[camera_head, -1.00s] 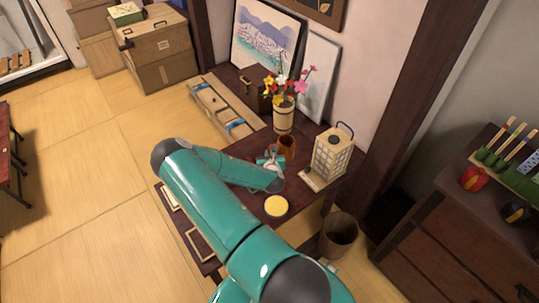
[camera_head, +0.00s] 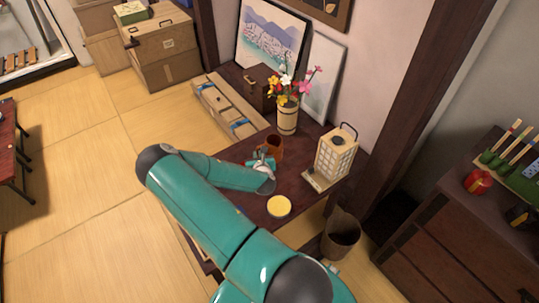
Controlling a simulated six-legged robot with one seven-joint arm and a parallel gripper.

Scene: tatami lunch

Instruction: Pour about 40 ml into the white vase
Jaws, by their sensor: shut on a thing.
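My gripper (camera_head: 266,158) is over the low dark table, at the end of my teal arm, and partly hidden by it. It is shut on a reddish-brown vessel (camera_head: 273,145), whose dark open mouth shows just beyond the jaws. The vessel looks close to upright, but its tilt and what is in it are too small to tell. I cannot make out a white vase clearly; a small whitish patch at the gripper may be part of the gripper or something behind it.
A tan pot with flowers (camera_head: 287,120) stands behind the vessel. A paper lantern (camera_head: 334,157) is to the right, a yellow-topped round thing (camera_head: 279,206) in front. Framed pictures lean on the wall. A brown bin (camera_head: 341,237) stands on the floor at right.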

